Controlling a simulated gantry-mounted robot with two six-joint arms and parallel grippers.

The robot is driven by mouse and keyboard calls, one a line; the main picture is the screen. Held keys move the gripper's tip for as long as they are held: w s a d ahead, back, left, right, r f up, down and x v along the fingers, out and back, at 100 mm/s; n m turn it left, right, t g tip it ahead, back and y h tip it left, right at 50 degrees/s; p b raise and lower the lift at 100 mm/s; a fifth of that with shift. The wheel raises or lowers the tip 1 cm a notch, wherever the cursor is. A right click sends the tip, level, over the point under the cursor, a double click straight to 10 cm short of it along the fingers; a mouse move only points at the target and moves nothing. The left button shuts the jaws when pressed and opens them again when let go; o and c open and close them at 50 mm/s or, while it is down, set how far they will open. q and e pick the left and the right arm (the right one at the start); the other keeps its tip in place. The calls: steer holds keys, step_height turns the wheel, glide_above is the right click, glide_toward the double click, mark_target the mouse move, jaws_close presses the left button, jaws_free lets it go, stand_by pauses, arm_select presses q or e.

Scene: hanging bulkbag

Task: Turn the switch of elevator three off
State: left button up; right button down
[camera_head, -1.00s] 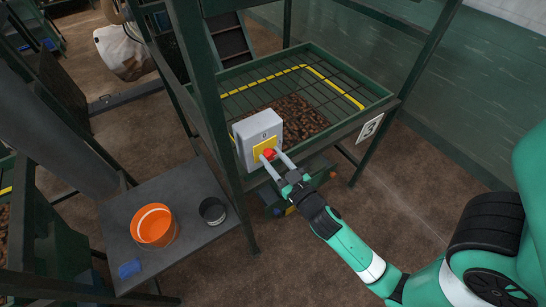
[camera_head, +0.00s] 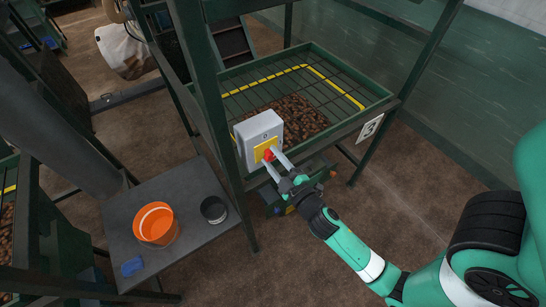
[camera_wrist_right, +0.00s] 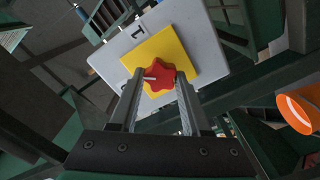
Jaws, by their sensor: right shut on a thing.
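The switch is a red star-shaped knob (camera_head: 269,155) on a yellow plate (camera_head: 262,148) of a grey box (camera_head: 250,133), fixed to the green frame marked 3. My right gripper (camera_head: 272,158) is at the knob. In the right wrist view its two fingers (camera_wrist_right: 160,79) are shut on the knob (camera_wrist_right: 160,77), one on each side. A white pointer line on the knob points left in that view. A "1" shows on the grey box (camera_wrist_right: 206,58) above the yellow plate (camera_wrist_right: 173,48). In the head view a "0" mark shows near the box's top. My left gripper is not in view.
A white sign with a 3 (camera_head: 369,126) hangs on the green tray (camera_head: 385,100), which holds brown material under a wire grid. A grey table (camera_head: 185,262) bears an orange bucket (camera_head: 157,226), a dark cup (camera_head: 214,210) and a blue item (camera_head: 132,267).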

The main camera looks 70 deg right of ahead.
steer(key=n, duration=0.3)
steer(key=shift+n+p, duration=0.3)
steer(key=shift+n, duration=0.1)
steer(key=shift+n+p, duration=0.3)
steer(key=shift+n, duration=1.5)
steer(key=shift+c, duration=1.8)
jaws_free()
steer(key=shift+f, duration=0.1)
steer(key=shift+a, duration=0.1)
